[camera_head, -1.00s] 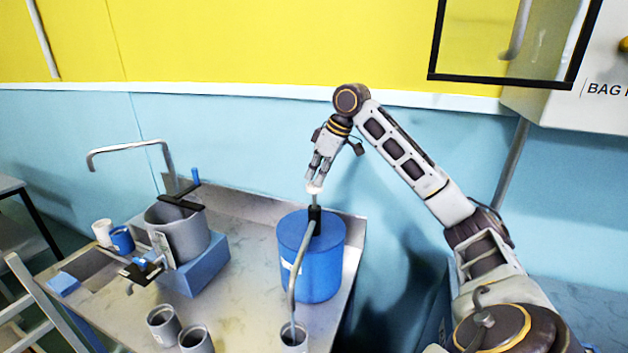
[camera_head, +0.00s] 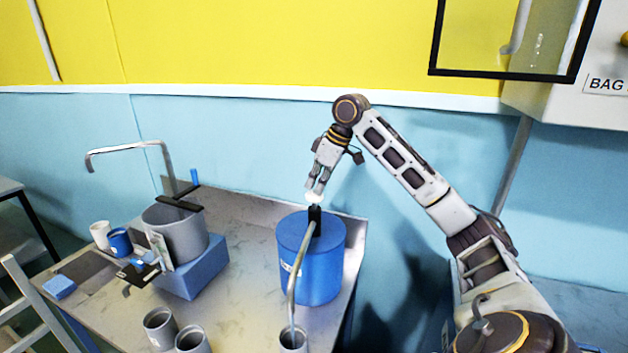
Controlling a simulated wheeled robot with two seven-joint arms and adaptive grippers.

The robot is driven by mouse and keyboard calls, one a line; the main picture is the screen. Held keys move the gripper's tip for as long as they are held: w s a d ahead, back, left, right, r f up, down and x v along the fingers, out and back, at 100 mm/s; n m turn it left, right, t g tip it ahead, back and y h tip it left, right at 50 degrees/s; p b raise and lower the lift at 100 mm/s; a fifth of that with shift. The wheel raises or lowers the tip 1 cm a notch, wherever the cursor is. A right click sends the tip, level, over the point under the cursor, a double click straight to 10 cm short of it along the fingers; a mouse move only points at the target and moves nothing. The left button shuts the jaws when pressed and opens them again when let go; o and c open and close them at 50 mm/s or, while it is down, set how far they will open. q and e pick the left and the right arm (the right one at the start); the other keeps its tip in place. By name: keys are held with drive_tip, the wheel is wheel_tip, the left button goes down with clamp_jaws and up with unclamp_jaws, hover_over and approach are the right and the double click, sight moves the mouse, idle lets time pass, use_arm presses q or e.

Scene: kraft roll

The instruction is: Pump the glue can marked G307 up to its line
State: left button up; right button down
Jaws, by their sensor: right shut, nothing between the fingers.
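A blue drum (camera_head: 311,265) stands on the bench with a black pump collar (camera_head: 315,214) on its lid. A grey spout pipe (camera_head: 297,270) curves down from the collar to a grey can (camera_head: 293,341) at the bench's front. My right gripper (camera_head: 317,193) is shut and empty, its fingertips at the white pump knob (camera_head: 314,197) on top of the drum. Two more grey cans (camera_head: 160,327) (camera_head: 193,339) stand to the left. No G307 marking can be read on any can, and the fill inside cannot be made out. My left gripper is not in view.
A grey pot (camera_head: 178,235) sits on a blue block (camera_head: 197,272) at the left, with a bent pipe (camera_head: 130,148) behind. A white cup (camera_head: 100,233) and a blue cup (camera_head: 120,241) stand beside it. A framed panel (camera_head: 505,75) hangs at upper right. The bench middle is clear.

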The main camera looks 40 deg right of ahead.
drive_tip(key=shift+f, duration=0.45)
drive_tip(key=shift+f+b, duration=0.25)
drive_tip(key=shift+b, duration=0.05)
drive_tip(key=shift+r+p, duration=3.75)
drive_tip(key=shift+p, duration=0.15)
drive_tip(key=shift+f, duration=0.25)
drive_tip(key=shift+f+b, duration=0.4)
drive_tip(key=shift+b, duration=0.05)
